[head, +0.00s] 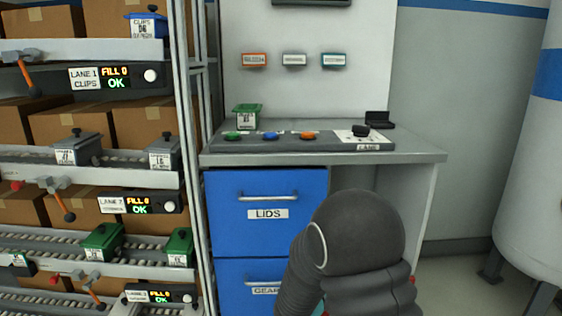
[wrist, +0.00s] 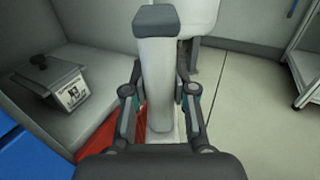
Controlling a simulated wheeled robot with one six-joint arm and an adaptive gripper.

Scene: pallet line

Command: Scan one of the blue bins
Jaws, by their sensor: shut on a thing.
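A blue bin (head: 147,25) with a dark lid knob and a white label stands on the top shelf of the rack, at the upper left in the head view. In the wrist view my gripper (wrist: 160,98) is shut on a light grey, upright device with a dark grey head (wrist: 156,20), which looks like a hand scanner. The fingers press it from both sides. In the head view my arm hides the gripper and the device. The blue bin is not in the wrist view.
Grey bins (head: 76,147) and green bins (head: 103,241) stand on lower lanes. A workbench (head: 420,154) with blue drawers (head: 267,212) carries a green bin (head: 246,117). The wrist view shows a grey bin (wrist: 52,80) and a red surface (wrist: 110,143). A white tank (head: 535,160) stands right.

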